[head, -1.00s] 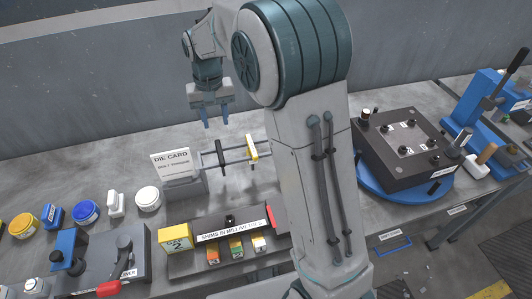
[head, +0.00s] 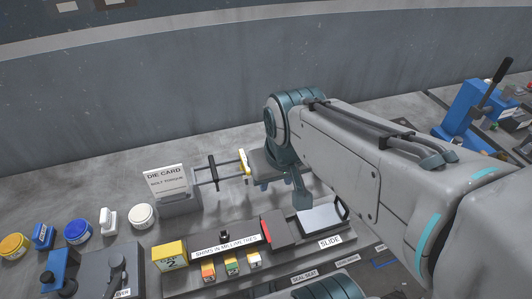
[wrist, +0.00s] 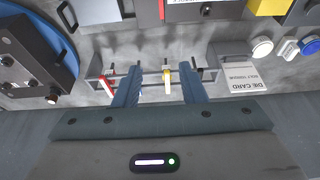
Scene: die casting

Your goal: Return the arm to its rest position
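My arm (head: 350,150) reaches in from the right and bends down at its elbow over the bench. My gripper (wrist: 160,68) is open in the wrist view, its two blue fingers apart with nothing held between them. Beyond the fingers is a rack (wrist: 100,65) with a yellow-ended tool (wrist: 167,76) and a red-ended tool (wrist: 106,84). In the head view the gripper is mostly hidden by my arm, close to the right of the yellow piece (head: 244,162).
A die card (head: 166,182) stands left of the rack. A shim tray (head: 228,250), white and blue pots and a lever box (head: 115,268) sit in front and left. The blue turntable (wrist: 62,30) with the dark die block shows in the wrist view. A blue press (head: 470,110) stands far right.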

